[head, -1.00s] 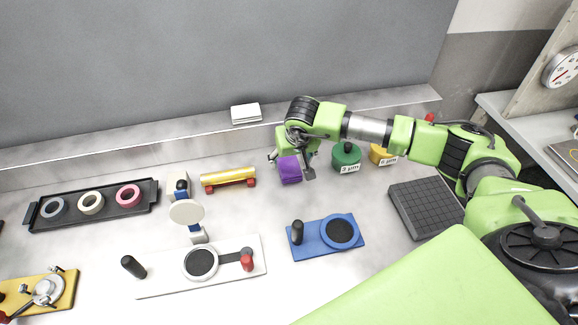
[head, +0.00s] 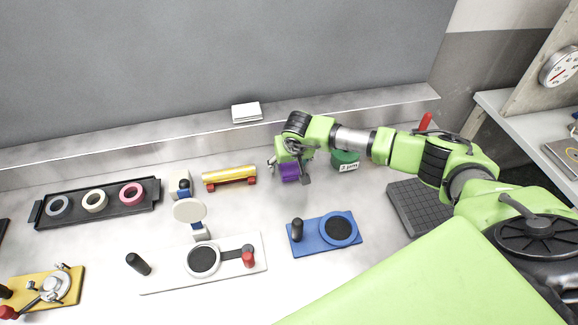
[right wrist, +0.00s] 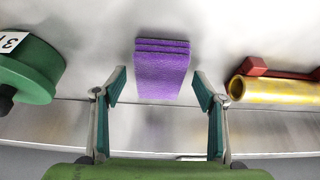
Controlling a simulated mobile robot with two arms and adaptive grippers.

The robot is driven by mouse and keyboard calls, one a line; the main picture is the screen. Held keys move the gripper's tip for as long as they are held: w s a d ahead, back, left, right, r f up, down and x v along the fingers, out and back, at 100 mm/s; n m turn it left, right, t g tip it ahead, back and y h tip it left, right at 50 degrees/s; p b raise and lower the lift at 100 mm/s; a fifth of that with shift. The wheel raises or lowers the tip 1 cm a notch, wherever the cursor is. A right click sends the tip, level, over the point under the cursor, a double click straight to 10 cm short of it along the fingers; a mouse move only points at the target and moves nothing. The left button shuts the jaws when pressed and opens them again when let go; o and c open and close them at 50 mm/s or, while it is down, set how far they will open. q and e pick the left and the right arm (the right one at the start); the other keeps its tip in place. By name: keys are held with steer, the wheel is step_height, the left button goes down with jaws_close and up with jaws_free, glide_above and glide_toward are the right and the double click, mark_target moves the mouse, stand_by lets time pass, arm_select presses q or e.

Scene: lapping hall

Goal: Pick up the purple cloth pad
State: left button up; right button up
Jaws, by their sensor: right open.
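The purple cloth pad (head: 289,172) is a small ridged block on the pale worktop, partly hidden by my right gripper in the head view. In the right wrist view the pad (right wrist: 162,68) lies just beyond and between the fingertips. My right gripper (head: 289,168) is above the pad in the head view. In the right wrist view my right gripper (right wrist: 160,86) is open, with one finger on either side of the pad's line and nothing held. My left gripper is not in view.
A green pot (head: 345,160) stands right of the pad. A yellow cylinder on red supports (head: 229,176) lies left of it. A blue plate (head: 325,234) and a white plate (head: 204,283) are nearer. A metal ledge (head: 180,129) runs behind.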

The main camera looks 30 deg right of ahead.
steer(key=shift+f+b, duration=0.25)
steer(key=shift+b, duration=0.15)
steer(key=shift+c, duration=0.5)
steer(key=c, duration=1)
